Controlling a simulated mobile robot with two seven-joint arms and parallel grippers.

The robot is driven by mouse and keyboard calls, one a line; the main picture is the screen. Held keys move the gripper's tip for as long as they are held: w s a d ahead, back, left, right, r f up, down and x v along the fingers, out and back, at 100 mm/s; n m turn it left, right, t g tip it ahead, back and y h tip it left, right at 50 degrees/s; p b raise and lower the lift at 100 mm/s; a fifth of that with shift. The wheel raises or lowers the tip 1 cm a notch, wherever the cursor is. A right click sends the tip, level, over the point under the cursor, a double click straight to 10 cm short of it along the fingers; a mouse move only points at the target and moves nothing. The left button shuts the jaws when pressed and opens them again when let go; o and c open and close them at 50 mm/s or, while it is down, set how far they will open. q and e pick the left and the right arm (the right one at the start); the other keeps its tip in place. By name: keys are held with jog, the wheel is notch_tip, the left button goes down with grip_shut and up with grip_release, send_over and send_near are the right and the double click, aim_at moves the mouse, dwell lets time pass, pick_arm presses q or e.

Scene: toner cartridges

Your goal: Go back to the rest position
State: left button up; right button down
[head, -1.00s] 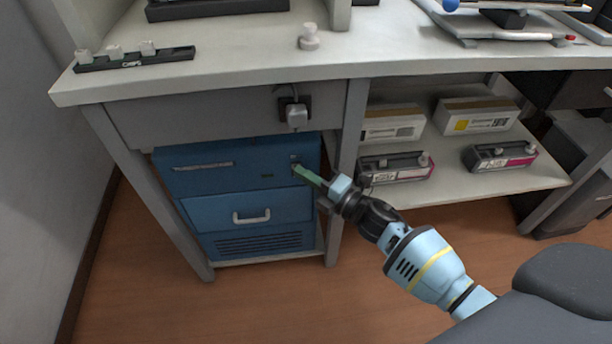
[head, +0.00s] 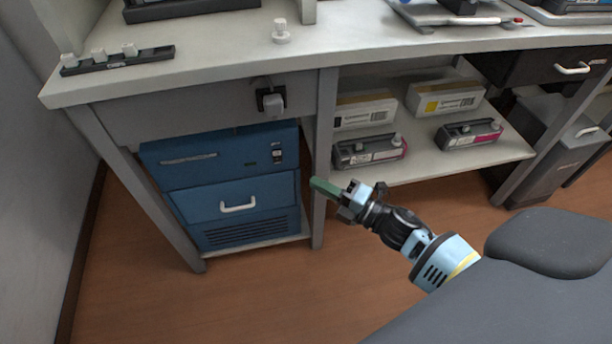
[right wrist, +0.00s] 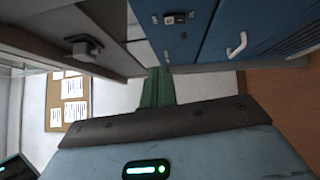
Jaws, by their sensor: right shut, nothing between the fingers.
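My right gripper (head: 325,188) is in front of the desk's middle leg, to the right of the blue cabinet unit (head: 222,180). Its green fingers are together with nothing between them, and it touches nothing that I can see. In the right wrist view the fingers (right wrist: 157,88) also show closed, pointing past the edge of the blue unit (right wrist: 222,35). The blue unit stands on a low shelf under the desk, with its drawer shut and a small switch (head: 277,156) at its upper right. My left gripper is in neither view.
A plug (head: 272,102) sits in the socket under the desktop (head: 215,62). Toner cartridges (head: 370,151) (head: 469,134) and boxes (head: 363,112) (head: 445,99) stand on the shelf to the right. The desk leg (head: 322,150) is close to my gripper. The wooden floor (head: 330,280) in front is clear.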

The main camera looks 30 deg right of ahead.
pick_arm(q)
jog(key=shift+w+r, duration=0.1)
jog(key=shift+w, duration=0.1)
pick_arm(e)
jog(key=shift+s+d, duration=0.3)
jog(key=shift+s, duration=0.2)
